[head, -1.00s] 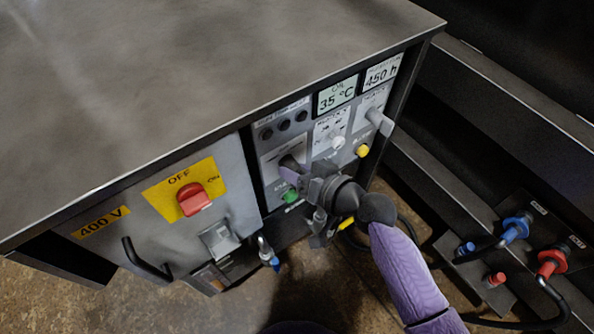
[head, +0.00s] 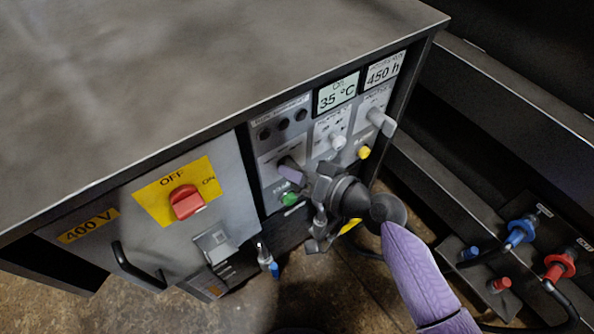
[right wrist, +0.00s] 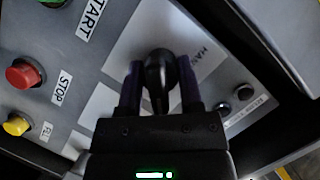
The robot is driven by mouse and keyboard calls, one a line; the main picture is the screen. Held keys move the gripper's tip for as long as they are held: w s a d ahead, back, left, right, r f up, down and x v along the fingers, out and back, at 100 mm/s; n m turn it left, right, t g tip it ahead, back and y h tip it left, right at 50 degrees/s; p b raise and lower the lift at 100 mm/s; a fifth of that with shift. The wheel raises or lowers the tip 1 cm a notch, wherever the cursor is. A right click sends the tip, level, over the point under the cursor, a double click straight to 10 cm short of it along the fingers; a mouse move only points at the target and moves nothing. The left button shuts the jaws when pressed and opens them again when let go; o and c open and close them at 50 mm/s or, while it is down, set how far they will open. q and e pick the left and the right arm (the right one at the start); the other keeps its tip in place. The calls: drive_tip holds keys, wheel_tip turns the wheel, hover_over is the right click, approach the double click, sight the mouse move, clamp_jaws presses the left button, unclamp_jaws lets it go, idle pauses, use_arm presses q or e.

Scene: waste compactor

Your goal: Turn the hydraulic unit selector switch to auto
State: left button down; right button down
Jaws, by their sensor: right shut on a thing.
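The selector switch has a dark rounded knob (right wrist: 158,72) on a light panel plate, with a partly readable label beginning "HA" beside it in the right wrist view. My right gripper (right wrist: 158,90) has a purple-dark finger on each side of the knob and is shut on it. In the head view my right gripper (head: 292,172) reaches the control panel just above the green button (head: 290,199). There its fingers and wrist cover much of the switch, so its pointing direction is hard to tell. My left gripper is not in view.
Close by are a red STOP button (right wrist: 25,74), a yellow button (right wrist: 16,125), a grey handle (head: 381,122) and a small pale knob (head: 338,142). A red main switch (head: 186,202) sits to the left. Hose couplings (head: 520,232) stand at lower right. The cabinet top is clear.

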drive_tip(key=c, duration=0.6)
unclamp_jaws()
drive_tip(key=p+v, duration=0.2)
drive_tip(key=v, duration=0.8)
